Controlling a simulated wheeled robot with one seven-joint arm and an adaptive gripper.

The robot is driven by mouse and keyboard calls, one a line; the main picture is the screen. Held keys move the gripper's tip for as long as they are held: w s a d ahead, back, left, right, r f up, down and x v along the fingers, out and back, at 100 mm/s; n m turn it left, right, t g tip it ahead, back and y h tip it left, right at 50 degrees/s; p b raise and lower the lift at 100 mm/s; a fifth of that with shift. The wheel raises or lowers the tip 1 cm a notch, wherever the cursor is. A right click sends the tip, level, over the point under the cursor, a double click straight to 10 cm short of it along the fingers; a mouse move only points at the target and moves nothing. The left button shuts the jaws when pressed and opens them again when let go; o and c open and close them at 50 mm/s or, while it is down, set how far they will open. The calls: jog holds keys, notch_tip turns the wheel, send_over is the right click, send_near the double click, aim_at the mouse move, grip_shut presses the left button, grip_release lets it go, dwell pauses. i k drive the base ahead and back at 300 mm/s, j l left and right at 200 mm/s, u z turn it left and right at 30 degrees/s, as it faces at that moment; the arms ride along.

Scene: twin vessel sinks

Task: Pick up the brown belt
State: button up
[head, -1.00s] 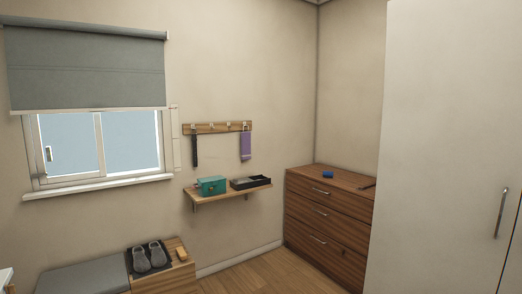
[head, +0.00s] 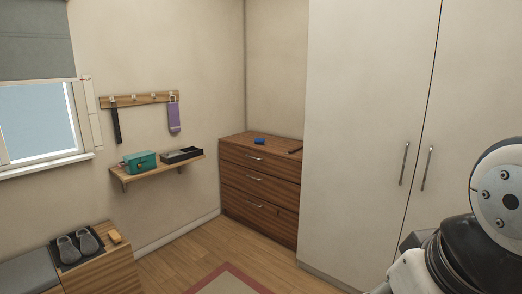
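A small, thin dark brown item (head: 295,150) lies at the right end of the wooden dresser's top; it may be the brown belt, but it is too small to tell. A dark strap (head: 116,125) hangs from the left part of the wall hook rail; it looks nearly black. My gripper is out of view. Only a part of my own arm shows at the lower right, far from both.
The dresser (head: 258,187) stands in the corner with a blue object (head: 259,140) on top. A shelf (head: 152,173) holds a teal box (head: 140,162) and a black tray (head: 181,155). A tall wardrobe (head: 360,130) stands right. The wooden floor (head: 190,253) ahead is clear.

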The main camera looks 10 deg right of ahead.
aim_at(298, 148)
jog(key=i, duration=1)
jog(key=i+u, duration=0.2)
jog(key=i, duration=0.35)
jog(key=i+u, duration=0.15)
jog(key=i, duration=0.45)
jog(key=i+l+u, duration=0.2)
jog(key=i, duration=0.35)
jog(key=i+l+u, duration=0.2)
jog(key=i, duration=0.35)
jog(key=i+j+z, duration=0.15)
jog(key=i, duration=0.45)
jog(key=i+j+z, duration=0.2)
jog(key=i, duration=0.4)
jog(key=i+z, duration=0.5)
jog(key=i+j+z, duration=0.15)
jog(key=i+z, duration=0.3)
jog(key=i+j+z, duration=0.3)
jog(key=i+z, duration=0.2)
